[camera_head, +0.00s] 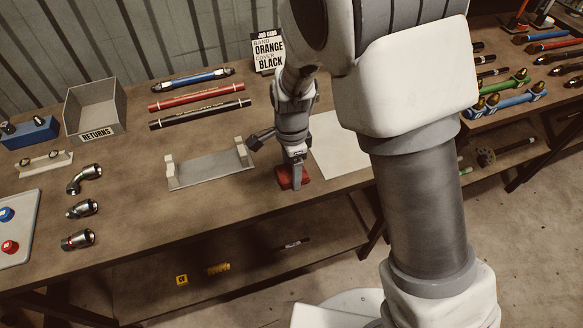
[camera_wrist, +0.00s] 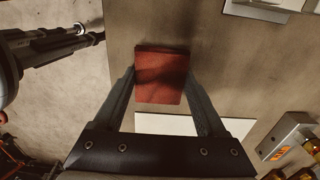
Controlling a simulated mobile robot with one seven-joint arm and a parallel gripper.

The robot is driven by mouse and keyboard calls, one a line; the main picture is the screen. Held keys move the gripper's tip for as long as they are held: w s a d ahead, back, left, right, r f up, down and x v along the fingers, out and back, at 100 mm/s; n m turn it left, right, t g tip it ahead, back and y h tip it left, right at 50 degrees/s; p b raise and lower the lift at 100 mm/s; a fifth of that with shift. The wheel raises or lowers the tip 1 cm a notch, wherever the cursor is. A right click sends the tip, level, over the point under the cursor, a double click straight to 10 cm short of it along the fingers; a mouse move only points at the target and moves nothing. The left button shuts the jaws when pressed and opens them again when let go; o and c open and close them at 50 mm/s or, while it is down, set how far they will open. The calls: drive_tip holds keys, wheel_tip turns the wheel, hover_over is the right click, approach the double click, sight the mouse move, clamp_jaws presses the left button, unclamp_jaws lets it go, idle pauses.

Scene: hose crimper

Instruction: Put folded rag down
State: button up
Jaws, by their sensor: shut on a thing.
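The folded rag (camera_head: 299,183) is a small dark red square pad near the front edge of the workbench (camera_head: 235,200). In the wrist view the rag (camera_wrist: 160,65) lies between the two fingertips, with a shadow across it. My gripper (camera_head: 291,166) points down and is shut on the rag; the fingers also show in the wrist view (camera_wrist: 160,88). The rag is at or just above the bench top; I cannot tell if it touches. A white sheet (camera_head: 340,145) lies on the bench just right of the rag.
Left of my gripper stands a grey cradle (camera_head: 210,168) with upright ends. A returns bin (camera_head: 96,108), hoses (camera_head: 198,90), metal fittings (camera_head: 82,208) and a job card (camera_head: 268,50) are on the bench. Bare wood lies in front of the cradle.

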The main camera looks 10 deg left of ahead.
sight(291, 172)
drive_tip(key=o, duration=1.1)
drive_tip(key=shift+o, duration=0.2)
wheel_tip(291, 172, up, 12)
drive_tip(key=p, duration=0.1)
drive_tip(key=shift+r+p, duration=0.15)
drive_tip(key=shift+p, duration=0.2)
drive_tip(key=s+d+r+n+t+y, duration=0.1)
drive_tip(key=s+d+r+n, duration=0.15)
drive_tip(key=d+r, duration=0.4)
drive_tip(key=s+d+r+n+t+y, duration=0.1)
drive_tip(key=s+d+r+n+t, duration=0.15)
drive_tip(key=d+r, duration=0.4)
drive_tip(key=s+d+r+n+t+h, duration=0.1)
drive_tip(key=s+d+n+t+h, duration=0.1)
drive_tip(key=s+d+n, duration=0.4)
drive_tip(key=shift+s+d+r+n, duration=0.35)
drive_tip(key=shift+s+d, duration=1.05)
drive_tip(key=shift+d, duration=0.9)
